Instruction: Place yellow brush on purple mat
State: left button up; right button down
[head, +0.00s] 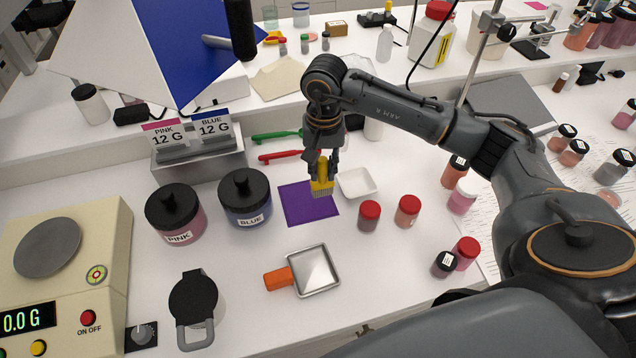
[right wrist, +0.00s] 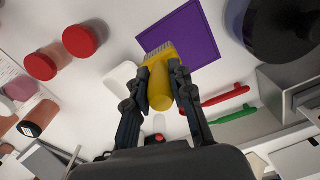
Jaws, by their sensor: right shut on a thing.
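The yellow brush (head: 321,180) is held bristles down in my right gripper (head: 323,160), whose fingers are shut on its handle. In the head view its bristles show in front of the upper right part of the purple mat (head: 303,207). Whether they touch the mat I cannot tell. In the right wrist view the brush (right wrist: 160,85) sits between the two fingertips (right wrist: 163,95), and the mat (right wrist: 190,35) lies beyond it, its lower left corner close to the bristles. My left gripper is not in view.
A white dish (head: 357,183) stands just right of the mat. Red-lidded jars (head: 369,215) stand to the right, a metal scoop with an orange handle (head: 303,272) in front. The BLUE jar (head: 245,198) is left of the mat. Green (head: 275,136) and red (head: 280,155) tools lie behind it.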

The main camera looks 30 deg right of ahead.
aim_at(322, 185)
jog(key=shift+f, duration=0.85)
notch_tip(322, 185, down, 3)
jog(key=shift+r+p, duration=0.1)
jog(key=shift+p, duration=0.75)
jog(key=shift+f, duration=0.45)
jog(key=shift+f, duration=0.1)
jog(key=shift+f+b, duration=0.15)
jog(key=shift+b, duration=0.15)
jog(key=c, duration=1.2)
grip_release()
jog(key=shift+o, duration=0.2)
